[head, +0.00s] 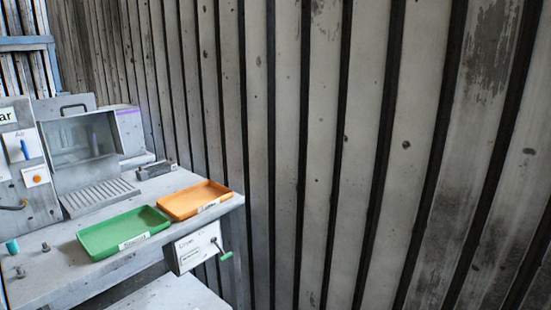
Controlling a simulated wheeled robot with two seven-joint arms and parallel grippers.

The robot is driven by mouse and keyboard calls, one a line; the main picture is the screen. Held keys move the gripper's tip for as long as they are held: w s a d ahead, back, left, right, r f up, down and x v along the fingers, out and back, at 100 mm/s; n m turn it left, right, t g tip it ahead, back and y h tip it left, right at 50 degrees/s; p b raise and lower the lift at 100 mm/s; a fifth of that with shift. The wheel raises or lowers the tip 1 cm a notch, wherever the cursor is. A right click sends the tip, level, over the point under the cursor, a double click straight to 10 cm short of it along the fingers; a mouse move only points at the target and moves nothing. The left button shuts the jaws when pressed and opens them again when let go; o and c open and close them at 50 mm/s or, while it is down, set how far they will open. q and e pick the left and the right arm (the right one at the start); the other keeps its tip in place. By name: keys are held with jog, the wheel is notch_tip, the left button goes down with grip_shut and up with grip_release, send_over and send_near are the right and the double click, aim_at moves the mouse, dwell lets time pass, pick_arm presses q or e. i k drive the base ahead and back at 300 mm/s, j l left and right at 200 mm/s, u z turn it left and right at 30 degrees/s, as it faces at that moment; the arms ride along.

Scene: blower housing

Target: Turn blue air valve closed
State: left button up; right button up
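The blue air valve handle (25,149) shows at the far left of the head view. It stands close to upright on a white plate with the label "Air" (20,135), on a grey panel. An orange round button (37,179) sits on a smaller white plate just below it. Neither of my grippers is in view, so nothing of mine is near the valve in this picture.
A grey workbench (52,257) holds a green tray (124,232), an orange tray (194,199) and a windowed cabinet (85,142). A box with a green-handled crank (226,256) hangs at the bench front. A corrugated metal wall (330,150) fills the right side.

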aim_at(24, 148)
jog(key=u, duration=1.45)
